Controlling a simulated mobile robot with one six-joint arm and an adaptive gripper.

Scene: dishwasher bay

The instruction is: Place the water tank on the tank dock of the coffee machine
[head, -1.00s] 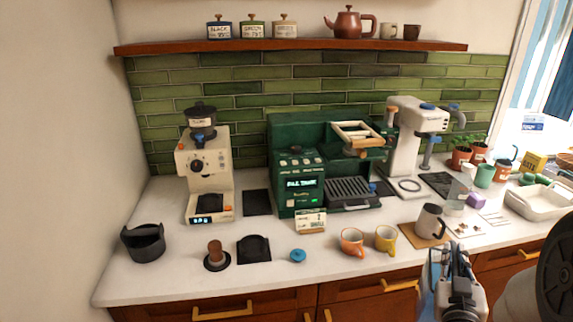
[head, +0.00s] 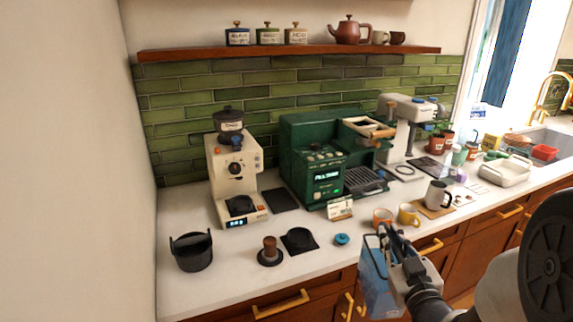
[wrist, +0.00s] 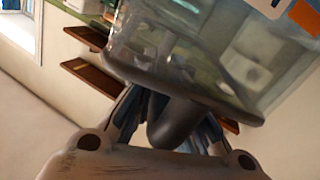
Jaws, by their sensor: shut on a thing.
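The clear bluish water tank (head: 377,286) is in my gripper (head: 390,240), in front of the counter's front edge at lower right. In the wrist view the clear tank (wrist: 180,50) fills the upper part, tilted in the picture, and my gripper (wrist: 172,125) is shut around its dark handle (wrist: 174,122). The green coffee machine (head: 313,160) stands at the back of the counter, its lit display reading roughly "FILL TANK". A dark flat pad (head: 281,200) lies just left of it; I cannot tell whether this is the tank dock. Tank and machine are well apart.
A cream grinder (head: 236,180) stands left of the pad. A dark bin (head: 191,252), tamper (head: 269,252), black mat (head: 299,240), blue knob (head: 342,239), small sign (head: 340,208), orange cup (head: 382,217) and yellow cup (head: 408,214) occupy the front counter. A shelf (head: 290,53) hangs above.

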